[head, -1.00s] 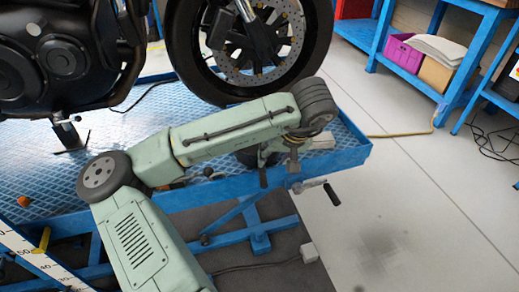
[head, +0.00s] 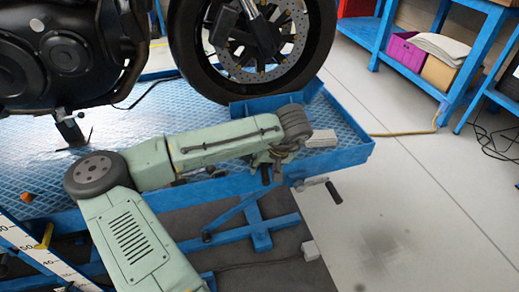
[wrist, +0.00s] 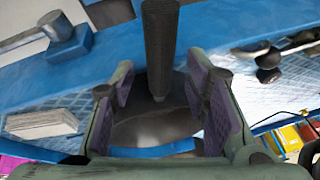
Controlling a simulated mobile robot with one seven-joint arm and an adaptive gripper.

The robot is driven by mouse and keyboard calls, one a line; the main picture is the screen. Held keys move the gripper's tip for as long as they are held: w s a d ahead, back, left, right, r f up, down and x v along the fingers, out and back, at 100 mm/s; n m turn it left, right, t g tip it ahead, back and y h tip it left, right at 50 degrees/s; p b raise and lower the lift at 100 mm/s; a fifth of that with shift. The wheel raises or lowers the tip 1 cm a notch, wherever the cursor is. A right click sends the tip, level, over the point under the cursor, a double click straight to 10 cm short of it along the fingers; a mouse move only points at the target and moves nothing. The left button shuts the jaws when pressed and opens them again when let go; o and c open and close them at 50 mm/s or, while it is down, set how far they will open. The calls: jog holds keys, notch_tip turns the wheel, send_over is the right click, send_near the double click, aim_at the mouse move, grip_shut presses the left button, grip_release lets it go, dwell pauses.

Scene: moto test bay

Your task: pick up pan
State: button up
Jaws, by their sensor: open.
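The pan (wrist: 150,130) is a dark, shiny round shape in the wrist view, seen between and beyond my fingers. A thick black handle (wrist: 160,40) runs up from it toward the top of the view. My gripper (wrist: 160,95) is open, with one purple-padded finger on each side of the handle's inner end. I cannot tell whether a finger touches it. In the head view my gripper (head: 272,168) points down over the near right part of the blue lift platform (head: 345,155). My arm hides most of the pan there.
A pale block (head: 320,139) lies on the platform near its right corner. A crank with a black grip (head: 333,193) sticks out past the front rim. The motorcycle wheel (head: 322,60) stands behind my arm. Open floor (head: 420,220) lies to the right.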

jog(key=shift+c, duration=0.3)
grip_shut()
dwell(0.3)
